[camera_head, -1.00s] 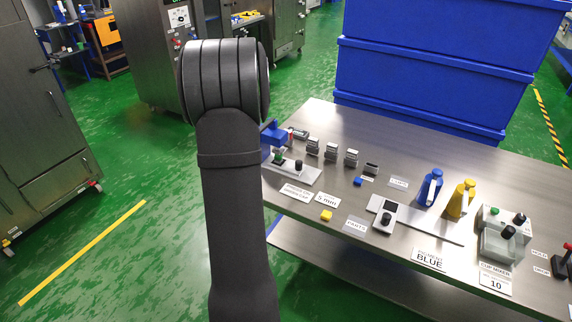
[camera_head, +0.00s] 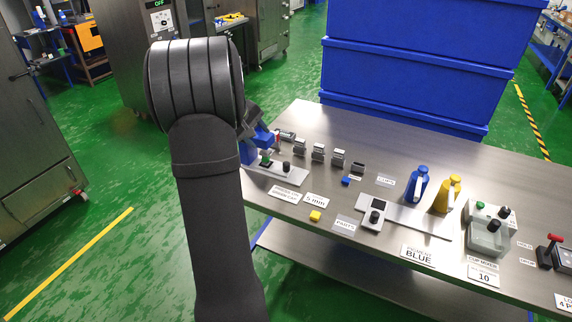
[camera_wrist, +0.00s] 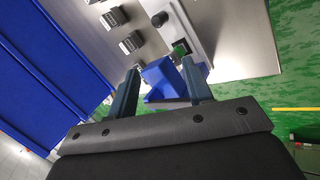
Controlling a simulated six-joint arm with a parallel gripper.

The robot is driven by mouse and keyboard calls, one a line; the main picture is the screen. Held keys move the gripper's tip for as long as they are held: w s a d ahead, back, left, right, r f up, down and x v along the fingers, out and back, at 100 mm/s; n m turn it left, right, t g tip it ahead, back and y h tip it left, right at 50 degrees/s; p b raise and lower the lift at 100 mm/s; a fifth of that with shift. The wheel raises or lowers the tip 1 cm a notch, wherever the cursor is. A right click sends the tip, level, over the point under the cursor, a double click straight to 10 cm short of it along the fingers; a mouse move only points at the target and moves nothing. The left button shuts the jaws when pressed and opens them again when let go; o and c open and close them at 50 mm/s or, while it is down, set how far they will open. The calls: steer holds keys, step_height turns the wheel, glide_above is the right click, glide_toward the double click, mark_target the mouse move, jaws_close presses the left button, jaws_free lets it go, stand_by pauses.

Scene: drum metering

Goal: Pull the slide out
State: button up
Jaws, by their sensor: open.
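The metering station (camera_head: 281,173) stands on the bench's left end, a grey base plate with a black knob (camera_head: 286,166) and a green button (camera_head: 266,161). In the wrist view the knob (camera_wrist: 161,19) and green part (camera_wrist: 181,47) lie just beyond my fingers. A blue block-like piece (camera_wrist: 166,82) sits between the two fingers of my gripper (camera_wrist: 162,66), with a gap at least on the left; I cannot tell whether it touches the right finger. I cannot clearly make out which part is the slide. In the head view my arm hides part of the station.
Small grey blocks (camera_head: 318,152) stand in a row right of the station. A blue bottle (camera_head: 417,186), a yellow bottle (camera_head: 446,194) and a cup mixer (camera_head: 487,228) stand farther right. Stacked blue crates (camera_head: 415,70) rise behind the bench (camera_head: 400,160).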

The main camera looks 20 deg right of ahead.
mark_target(285, 164)
steer(key=s+a+f+n+t+h, duration=0.1)
steer(key=s+f+n+t+h, duration=0.3)
steer(key=n, duration=0.6)
steer(key=a+f+n+h, duration=0.2)
steer(key=f+n, duration=0.4)
steer(key=n, duration=0.3)
steer(key=x, duration=1.7)
steer(key=shift+d+f, duration=0.1)
steer(key=shift+f, duration=0.15)
steer(key=shift+s, duration=0.1)
jaws_close()
